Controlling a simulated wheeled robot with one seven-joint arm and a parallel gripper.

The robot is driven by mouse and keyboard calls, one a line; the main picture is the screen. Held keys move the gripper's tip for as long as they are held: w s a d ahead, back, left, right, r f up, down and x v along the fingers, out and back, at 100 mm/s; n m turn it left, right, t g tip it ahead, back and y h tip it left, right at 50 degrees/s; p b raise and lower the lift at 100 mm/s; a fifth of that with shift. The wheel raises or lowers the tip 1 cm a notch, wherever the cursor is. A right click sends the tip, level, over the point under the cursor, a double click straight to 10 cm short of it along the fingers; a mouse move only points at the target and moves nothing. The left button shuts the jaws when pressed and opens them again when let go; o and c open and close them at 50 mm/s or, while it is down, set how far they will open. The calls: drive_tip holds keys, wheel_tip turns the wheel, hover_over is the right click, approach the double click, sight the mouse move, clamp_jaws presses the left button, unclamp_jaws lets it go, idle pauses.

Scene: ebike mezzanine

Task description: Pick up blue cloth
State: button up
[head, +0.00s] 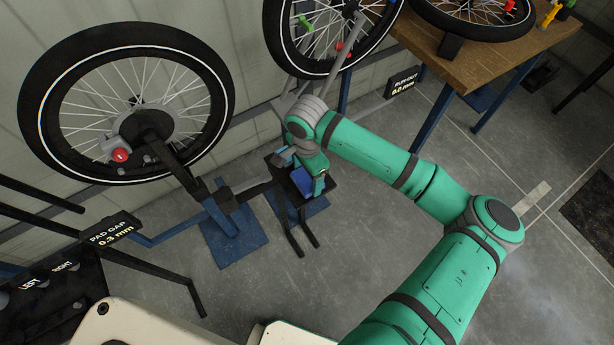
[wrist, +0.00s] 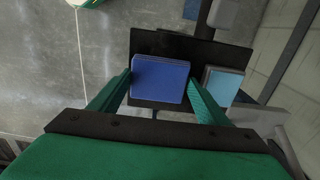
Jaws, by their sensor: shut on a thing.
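The blue cloth (wrist: 160,80) is a folded dark blue square pad, seen between my gripper's two green fingers in the wrist view. It also shows in the head view (head: 302,179), at the small dark stand under my wrist. My gripper (wrist: 160,88) is shut on the blue cloth, with a finger at its left and right edges. A lighter blue folded cloth (wrist: 222,84) lies just right of the right finger on the dark tray (wrist: 150,42). I cannot tell whether the blue cloth is clear of the tray.
A spoked wheel (head: 125,105) on a blue-footed stand is left of my gripper. Another wheel (head: 330,35) stands behind my wrist. A wooden table (head: 490,60) is at the back right. Grey floor (head: 370,230) is open right of the tray. A "PAD GAP" sign (head: 112,232) is at the left.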

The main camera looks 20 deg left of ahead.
sight(307, 178)
drive_tip(key=shift+r, duration=0.15)
drive_tip(key=shift+r, duration=0.2)
wheel_tip(307, 178, up, 2)
drive_tip(key=shift+r, duration=0.15)
drive_tip(key=s+d+r, duration=0.2)
drive_tip(key=r, duration=0.1)
drive_tip(key=s+r, duration=0.1)
drive_tip(key=r, duration=0.1)
drive_tip(key=shift+d+r, duration=0.1)
drive_tip(key=shift+d, duration=0.3)
drive_tip(key=s+d+r, duration=0.4)
drive_tip(key=s+d, duration=0.2)
drive_tip(key=s, duration=0.1)
drive_tip(key=shift+d+r, duration=0.35)
drive_tip(key=shift+r, duration=0.05)
drive_tip(key=shift+s, duration=0.1)
